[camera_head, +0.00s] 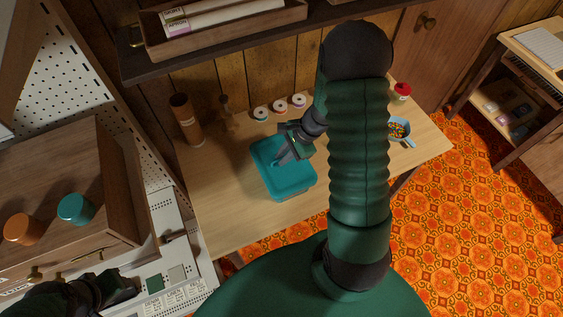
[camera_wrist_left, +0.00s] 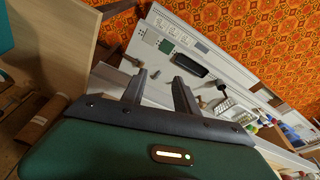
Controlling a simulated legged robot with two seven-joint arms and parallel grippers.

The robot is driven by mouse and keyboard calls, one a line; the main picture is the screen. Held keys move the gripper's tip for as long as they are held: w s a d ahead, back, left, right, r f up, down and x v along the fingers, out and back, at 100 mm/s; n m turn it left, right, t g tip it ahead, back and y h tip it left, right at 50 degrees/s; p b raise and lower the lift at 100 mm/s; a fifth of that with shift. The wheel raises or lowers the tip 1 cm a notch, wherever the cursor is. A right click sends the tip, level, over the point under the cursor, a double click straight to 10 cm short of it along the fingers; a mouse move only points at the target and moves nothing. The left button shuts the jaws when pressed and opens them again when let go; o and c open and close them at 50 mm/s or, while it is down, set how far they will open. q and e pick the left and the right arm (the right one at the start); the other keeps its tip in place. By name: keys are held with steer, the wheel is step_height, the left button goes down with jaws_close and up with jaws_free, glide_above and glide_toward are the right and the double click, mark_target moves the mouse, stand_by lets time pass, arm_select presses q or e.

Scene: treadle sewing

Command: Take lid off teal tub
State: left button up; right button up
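The teal tub (camera_head: 296,192) stands on the light wooden table with its teal lid (camera_head: 290,176) on top. My right gripper (camera_head: 282,158) is over the back part of the lid, with its fingers pointing down at the lid's middle. Whether the fingers touch or grip anything on the lid is too small to tell. My left gripper is at the lower left of the head view, over the white counter. In the left wrist view its two fingers (camera_wrist_left: 161,88) are apart with nothing between them.
A brown cylinder (camera_head: 186,119) and several spools (camera_head: 280,106) stand along the table's back. A blue pan (camera_head: 398,131) of colourful bits and a red-topped item (camera_head: 402,91) are at the right. A dark shelf (camera_head: 215,49) overhangs the back. The table's front left is clear.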

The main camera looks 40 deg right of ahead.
steer(key=shift+w+d+f, duration=0.1)
steer(key=shift+d+f, duration=0.15)
steer(key=shift+f, duration=0.05)
steer(key=shift+d, duration=0.15)
jaws_close()
arm_select(q)
steer(key=shift+d, duration=0.35)
steer(key=shift+a, duration=0.15)
arm_select(e)
steer(key=shift+a, duration=0.25)
steer(key=shift+r, duration=0.1)
